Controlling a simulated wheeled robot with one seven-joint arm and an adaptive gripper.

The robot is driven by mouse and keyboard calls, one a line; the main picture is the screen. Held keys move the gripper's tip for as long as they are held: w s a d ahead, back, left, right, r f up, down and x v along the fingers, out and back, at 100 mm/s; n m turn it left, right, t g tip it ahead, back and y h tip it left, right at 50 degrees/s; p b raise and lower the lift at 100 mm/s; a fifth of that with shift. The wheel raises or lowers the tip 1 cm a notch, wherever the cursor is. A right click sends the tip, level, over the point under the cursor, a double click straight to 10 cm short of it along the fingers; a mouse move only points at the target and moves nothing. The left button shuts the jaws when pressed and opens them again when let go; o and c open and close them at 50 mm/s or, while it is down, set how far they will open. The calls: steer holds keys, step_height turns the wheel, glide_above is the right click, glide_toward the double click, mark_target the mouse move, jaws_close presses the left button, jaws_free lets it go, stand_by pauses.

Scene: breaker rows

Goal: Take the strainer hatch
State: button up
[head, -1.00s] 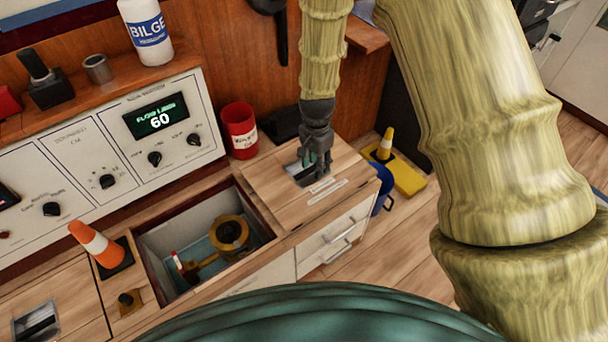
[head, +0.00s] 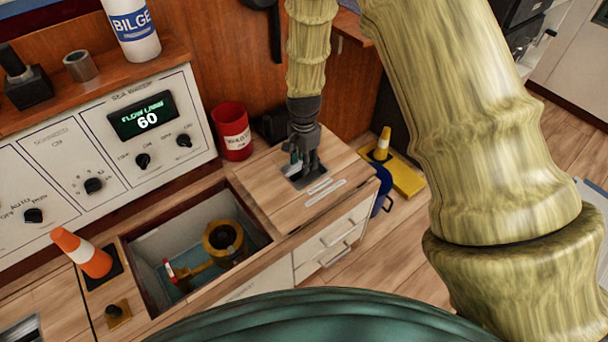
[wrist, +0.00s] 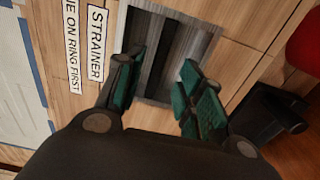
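The strainer hatch (head: 277,197) is a wooden panel lying to the right of the open well, with white label strips on it. In the wrist view its wood (wrist: 245,25) carries a label reading "STRAINER". A recessed grey metal pull (wrist: 172,40) with a dark bar across it is set into it. My gripper (head: 303,170) is over this recess, pointing down. In the wrist view the green-padded fingers (wrist: 160,100) are apart, one on each side of the bar's line, with nothing visible between them. Whether the tips touch the bar is unclear.
The open well (head: 150,250) holds a brass fitting (head: 224,240) with a red-ended handle. An orange cone (head: 82,252) stands left of it. A red can (head: 232,130) and a dark object (wrist: 265,115) are close behind the hatch.

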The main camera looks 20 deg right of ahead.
step_height(320, 180, down, 4)
steer(key=shift+s+f+b, duration=0.15)
steer(key=shift+f+b, duration=0.1)
steer(key=shift+b, duration=0.3)
steer(key=shift+c, duration=0.3)
jaws_close()
steer(key=shift+r, duration=0.1)
